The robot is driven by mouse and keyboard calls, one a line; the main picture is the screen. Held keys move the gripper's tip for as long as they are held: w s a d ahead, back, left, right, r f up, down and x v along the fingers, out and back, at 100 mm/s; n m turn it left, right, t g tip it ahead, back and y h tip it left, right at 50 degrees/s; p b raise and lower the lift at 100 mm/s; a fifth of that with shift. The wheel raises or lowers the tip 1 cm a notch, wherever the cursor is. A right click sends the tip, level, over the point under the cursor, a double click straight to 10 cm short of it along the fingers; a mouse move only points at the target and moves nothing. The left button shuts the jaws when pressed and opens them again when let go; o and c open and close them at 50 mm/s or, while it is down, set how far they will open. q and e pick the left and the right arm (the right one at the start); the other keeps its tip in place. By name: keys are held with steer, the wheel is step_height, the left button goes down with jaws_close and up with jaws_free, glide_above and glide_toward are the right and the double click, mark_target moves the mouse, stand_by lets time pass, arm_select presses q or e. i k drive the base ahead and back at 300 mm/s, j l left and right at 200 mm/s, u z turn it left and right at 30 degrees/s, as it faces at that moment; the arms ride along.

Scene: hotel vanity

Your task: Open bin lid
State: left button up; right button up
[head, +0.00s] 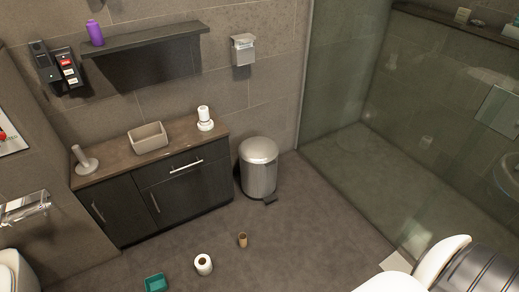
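A round metal pedal bin (259,171) stands upright on the floor in the head view, between the dark cabinet and the glass shower wall. Its domed silver lid (258,150) is down on the body. A dark foot pedal (270,200) juts out at the front of its base. Neither of my grippers can be made out in this view.
A dark vanity cabinet (185,192) stands just left of the bin. The glass shower wall (345,75) is to its right. A toilet roll (203,264), a cardboard tube (242,240) and a green box (155,282) lie on the floor in front. Floor near the bin's front is clear.

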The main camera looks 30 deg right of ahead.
mark_target(257, 150)
steer(key=i+l, duration=0.3)
steer(key=i+l+z, duration=0.1)
steer(key=i+l, duration=0.15)
steer(key=i, duration=0.25)
